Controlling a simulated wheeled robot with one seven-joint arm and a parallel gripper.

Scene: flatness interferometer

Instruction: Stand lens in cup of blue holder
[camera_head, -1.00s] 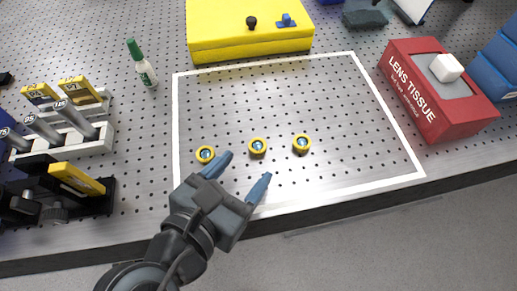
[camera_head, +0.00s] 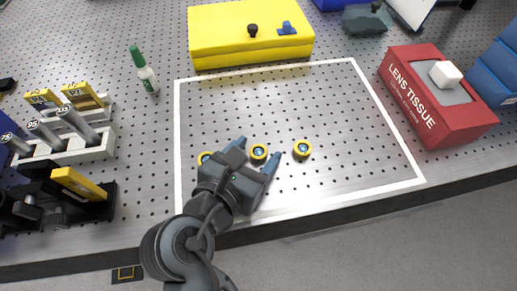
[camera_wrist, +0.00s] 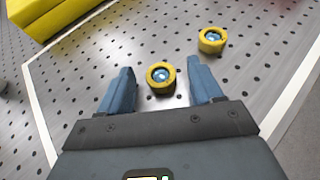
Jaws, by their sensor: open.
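Three small lenses with yellow rims and blue centres lie on the perforated plate inside the white outline. The middle lens (camera_head: 259,151) is between the blue fingers of my gripper (camera_head: 257,154), which is open. The wrist view also shows this lens (camera_wrist: 161,76), with a gap to each finger. The right lens (camera_head: 302,149) lies clear of the gripper and also shows in the wrist view (camera_wrist: 212,40). The left lens (camera_head: 204,157) is partly hidden by my gripper. A small blue piece (camera_head: 287,29) on the yellow block may be the blue holder; I cannot make out a cup.
The yellow block (camera_head: 235,45) stands behind the outlined area. A red lens tissue box (camera_head: 415,95) is at right. A white rack (camera_head: 85,148) with several grey tools and a green-capped bottle (camera_head: 147,78) are at left. The plate behind the lenses is clear.

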